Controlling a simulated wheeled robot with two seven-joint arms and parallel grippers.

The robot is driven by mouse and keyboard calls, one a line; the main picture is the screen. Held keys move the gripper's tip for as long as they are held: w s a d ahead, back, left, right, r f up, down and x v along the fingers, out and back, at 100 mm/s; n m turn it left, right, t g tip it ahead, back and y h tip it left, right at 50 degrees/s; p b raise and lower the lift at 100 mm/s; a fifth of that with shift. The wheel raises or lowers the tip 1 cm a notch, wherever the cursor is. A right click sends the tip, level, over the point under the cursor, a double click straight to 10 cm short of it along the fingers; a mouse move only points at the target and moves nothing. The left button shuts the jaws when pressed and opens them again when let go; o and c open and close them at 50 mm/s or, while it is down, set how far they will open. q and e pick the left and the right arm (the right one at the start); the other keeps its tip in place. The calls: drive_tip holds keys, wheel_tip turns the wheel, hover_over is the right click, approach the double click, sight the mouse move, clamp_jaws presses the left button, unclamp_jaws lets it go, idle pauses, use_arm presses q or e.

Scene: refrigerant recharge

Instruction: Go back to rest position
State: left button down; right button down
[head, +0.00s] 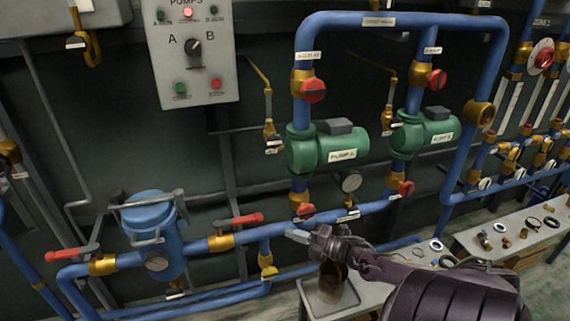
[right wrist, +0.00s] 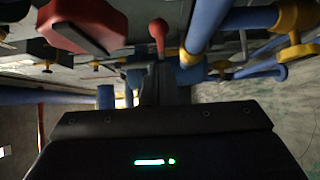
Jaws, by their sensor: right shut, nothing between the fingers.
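My right gripper (head: 298,236) reaches in from the lower right in the head view. It is shut and empty, in front of the lower blue pipe and just below a red valve knob (head: 305,212). In the right wrist view the dark gripper body fills the lower half, and its narrow jaws (right wrist: 164,85) point away toward blue pipes. A red handle (right wrist: 82,25) shows close at the upper left there. My left gripper is in neither view.
Blue pipes (head: 340,207) run close around my right gripper. Two green pumps (head: 328,152) and a blue strainer tank (head: 152,230) with red-handled valves (head: 235,220) stand behind. A pump control panel (head: 190,50) hangs above. A bench (head: 525,230) with small parts stands at right.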

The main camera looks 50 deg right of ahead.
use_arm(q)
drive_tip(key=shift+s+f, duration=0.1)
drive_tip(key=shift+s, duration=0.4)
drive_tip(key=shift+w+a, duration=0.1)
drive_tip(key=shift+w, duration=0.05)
